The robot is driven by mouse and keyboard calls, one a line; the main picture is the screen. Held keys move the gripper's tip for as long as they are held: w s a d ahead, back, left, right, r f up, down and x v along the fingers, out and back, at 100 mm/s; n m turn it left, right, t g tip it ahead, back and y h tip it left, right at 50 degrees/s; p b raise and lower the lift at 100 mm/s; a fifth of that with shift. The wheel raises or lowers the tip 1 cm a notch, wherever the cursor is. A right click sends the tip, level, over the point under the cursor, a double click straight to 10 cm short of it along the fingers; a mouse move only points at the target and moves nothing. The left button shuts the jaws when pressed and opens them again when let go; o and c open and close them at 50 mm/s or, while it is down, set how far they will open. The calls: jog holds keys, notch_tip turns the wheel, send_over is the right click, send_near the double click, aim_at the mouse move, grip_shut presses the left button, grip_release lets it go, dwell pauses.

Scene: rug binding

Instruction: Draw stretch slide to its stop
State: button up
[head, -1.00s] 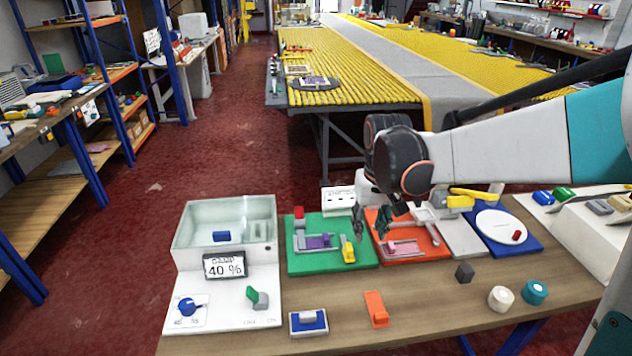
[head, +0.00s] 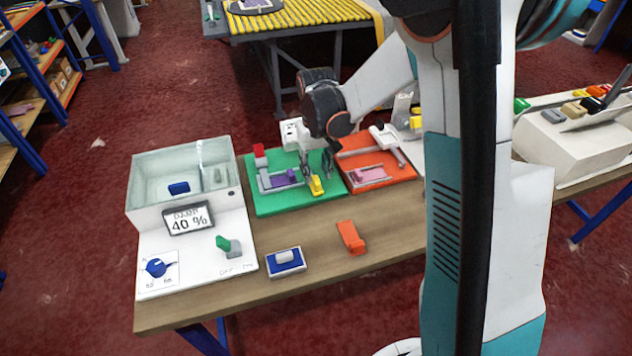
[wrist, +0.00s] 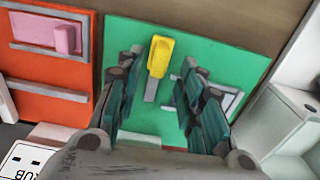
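No label for the stretch slide is readable. A green board (head: 262,203) carries a purple slider (head: 285,178) in a grey track, with a red block at its end, and a yellow handle (head: 316,185) at its right. An orange board (head: 400,178) beside it carries a pink slider (head: 370,174) in a grey track. My gripper (head: 317,168) is open and empty above the green board's right part. In the wrist view the yellow handle (wrist: 160,54) on its grey stem shows between the finger tips, apart from both.
A clear-walled box with a 40 % damp display (head: 188,217) stands left, with a blue knob (head: 156,267) and green lever (head: 224,243) before it. A blue-and-white switch (head: 286,262) and orange part (head: 350,238) lie in front. My arm blocks the table's right side.

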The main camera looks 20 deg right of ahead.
aim_at(317, 179)
jog(key=shift+f+b, duration=0.5)
jog(key=shift+f, duration=1.6)
grip_shut()
